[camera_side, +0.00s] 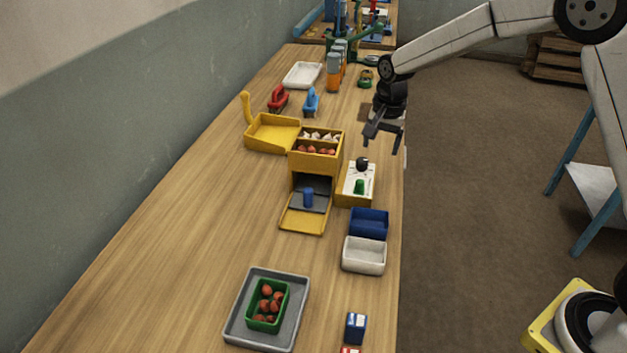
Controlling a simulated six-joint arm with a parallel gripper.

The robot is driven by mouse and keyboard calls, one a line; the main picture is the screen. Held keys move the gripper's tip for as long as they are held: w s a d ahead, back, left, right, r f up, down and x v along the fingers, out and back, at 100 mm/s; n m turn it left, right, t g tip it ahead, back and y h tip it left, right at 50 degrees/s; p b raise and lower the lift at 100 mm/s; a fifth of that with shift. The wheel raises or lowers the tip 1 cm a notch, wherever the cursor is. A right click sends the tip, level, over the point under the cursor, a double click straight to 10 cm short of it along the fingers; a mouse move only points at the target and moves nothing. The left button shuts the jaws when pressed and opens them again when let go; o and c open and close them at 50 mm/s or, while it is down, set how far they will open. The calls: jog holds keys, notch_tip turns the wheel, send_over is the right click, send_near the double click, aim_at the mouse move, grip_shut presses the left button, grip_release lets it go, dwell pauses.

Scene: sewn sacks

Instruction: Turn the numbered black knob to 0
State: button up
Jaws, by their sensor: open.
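The black knob (362,163) stands at the far end of a small yellow panel with a white sloped face (351,183) near the table's right edge. A green knob or button (359,187) sits nearer on the same face. The numbers on the black knob are too small to read, so its setting cannot be told. My gripper (382,145) hangs above and slightly beyond the black knob, apart from it. Its fingers are open and empty, pointing down.
A yellow dispenser (316,143) with red and white items stands left of the panel, with a blue cup (308,197) in its bay. A blue bin (369,223) and a white bin (364,256) lie nearer. A grey tray (240,329) holds a green punnet (281,309). The left tabletop is clear.

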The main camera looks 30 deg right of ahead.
aim_at(363, 159)
jog(key=w+m, duration=0.1)
jog(key=w, duration=0.1)
jog(key=w+m, duration=0.2)
jog(key=w+d+f+m, duration=0.1)
jog(key=w, duration=0.1)
jog(key=shift+w+d+m+g, duration=0.1)
jog(key=shift+w+m+g, duration=0.25)
jog(key=shift+m+g, duration=0.05)
jog(key=shift+f, duration=0.1)
jog(key=shift+f, duration=3.85)
grip_shut()
